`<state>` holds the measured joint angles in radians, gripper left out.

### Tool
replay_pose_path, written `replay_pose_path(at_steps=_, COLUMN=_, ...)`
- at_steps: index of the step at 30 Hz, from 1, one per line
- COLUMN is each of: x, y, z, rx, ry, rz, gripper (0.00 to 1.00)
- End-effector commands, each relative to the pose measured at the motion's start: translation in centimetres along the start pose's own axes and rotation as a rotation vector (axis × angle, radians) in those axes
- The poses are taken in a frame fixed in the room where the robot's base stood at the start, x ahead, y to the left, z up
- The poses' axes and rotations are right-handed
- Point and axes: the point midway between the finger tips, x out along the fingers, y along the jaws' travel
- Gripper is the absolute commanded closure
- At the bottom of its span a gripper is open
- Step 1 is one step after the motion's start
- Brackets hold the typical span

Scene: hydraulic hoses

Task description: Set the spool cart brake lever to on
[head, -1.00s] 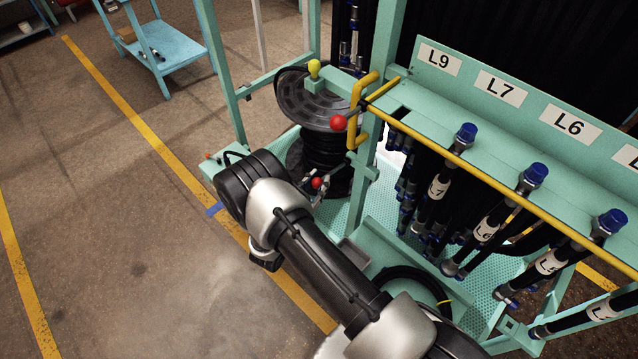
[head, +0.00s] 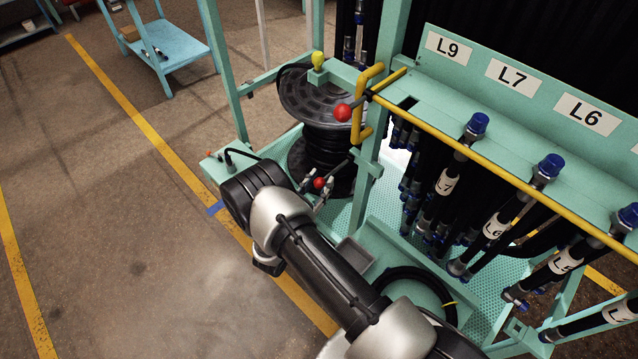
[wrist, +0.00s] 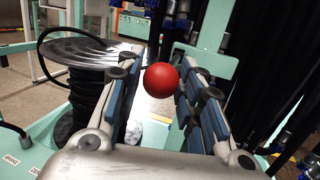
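A red ball knob (head: 319,183) sits on a dark lever rod low in front of the hose spool (head: 322,140) on the green cart. My gripper (head: 318,184) is there, with a finger on either side of the knob. In the wrist view the red knob (wrist: 161,77) shows between the fingertips, and my gripper (wrist: 160,85) is open around it. Whether a pad touches it I cannot tell. A second red ball knob (head: 343,112) is higher up, by a yellow bracket (head: 366,105). A BRAKE label (wrist: 12,160) shows at the lower left of the wrist view.
A cart post (head: 371,150) and hanging labelled hoses (head: 446,183) stand right of my gripper. A yellow rail (head: 470,152) runs along the hose rack. Floor left of the cart is clear.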

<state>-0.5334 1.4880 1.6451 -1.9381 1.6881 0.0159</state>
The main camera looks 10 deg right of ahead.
Motion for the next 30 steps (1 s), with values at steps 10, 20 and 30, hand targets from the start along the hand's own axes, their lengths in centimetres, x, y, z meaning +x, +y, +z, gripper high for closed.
replay_pose_path(at_steps=10, x=-0.2, y=0.1, z=0.1, rx=0.001, ry=-0.002, rz=0.000, gripper=0.63)
replay_pose_path(at_steps=20, x=-5.9, y=0.2, z=0.1, rx=0.000, ry=-0.002, rz=0.006, gripper=0.63)
replay_pose_path(at_steps=30, x=-11.3, y=0.1, z=0.1, rx=0.001, ry=-0.002, rz=0.001, gripper=0.63)
